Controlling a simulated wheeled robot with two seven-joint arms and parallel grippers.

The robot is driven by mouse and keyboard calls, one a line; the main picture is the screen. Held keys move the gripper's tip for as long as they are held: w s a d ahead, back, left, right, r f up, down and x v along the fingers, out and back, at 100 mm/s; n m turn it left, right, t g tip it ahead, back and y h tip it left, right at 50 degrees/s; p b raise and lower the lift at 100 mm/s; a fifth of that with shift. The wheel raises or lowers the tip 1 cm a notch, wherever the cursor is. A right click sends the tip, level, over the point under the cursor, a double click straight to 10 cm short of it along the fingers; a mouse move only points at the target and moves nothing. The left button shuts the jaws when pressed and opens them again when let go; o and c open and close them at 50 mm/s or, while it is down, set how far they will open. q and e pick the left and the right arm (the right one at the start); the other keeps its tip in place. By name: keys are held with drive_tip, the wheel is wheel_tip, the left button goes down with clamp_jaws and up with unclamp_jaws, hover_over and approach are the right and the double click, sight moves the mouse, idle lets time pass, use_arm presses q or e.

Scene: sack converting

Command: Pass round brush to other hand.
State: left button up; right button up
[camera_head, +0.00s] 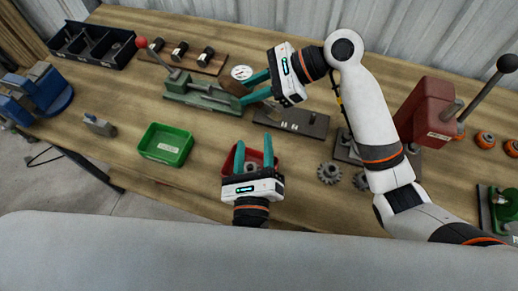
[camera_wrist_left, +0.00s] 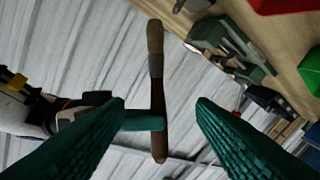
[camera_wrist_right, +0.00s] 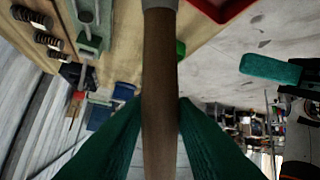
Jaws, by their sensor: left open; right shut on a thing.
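The round brush has a tan bristle end, a grey ferrule and a brown handle. It shows whole in the left wrist view (camera_wrist_left: 157,135), and a small brown part shows in the head view (camera_head: 235,88). My right gripper (camera_head: 258,88) is shut on its handle (camera_wrist_right: 160,80), above the bench. My left gripper (camera_head: 254,148) is open and empty, lower in the head view and apart from the brush. In the left wrist view its two fingers (camera_wrist_left: 160,112) frame the handle, with the brush beyond them. One left finger also shows in the right wrist view (camera_wrist_right: 270,70).
A red bin (camera_head: 258,157) sits under my left gripper, with a green bin (camera_head: 166,144) to its left. A green fixture (camera_head: 200,93) lies behind the brush. Gears (camera_head: 329,173) and a red press (camera_head: 426,110) stand at the right. Bare bench lies around the green bin.

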sight(259, 107)
drive_tip(key=shift+a, duration=0.1)
use_arm(q)
drive_tip(key=shift+n+y, duration=0.3)
drive_tip(key=shift+n, duration=0.1)
drive_tip(key=w, duration=0.7)
drive_tip(key=w+r, duration=0.1)
drive_tip(key=w, duration=0.3)
use_arm(e)
drive_tip(key=shift+w, duration=0.1)
use_arm(q)
drive_tip(key=c, duration=1.1)
use_arm(e)
drive_tip(key=o, duration=1.1)
drive_tip(key=shift+c, duration=0.2)
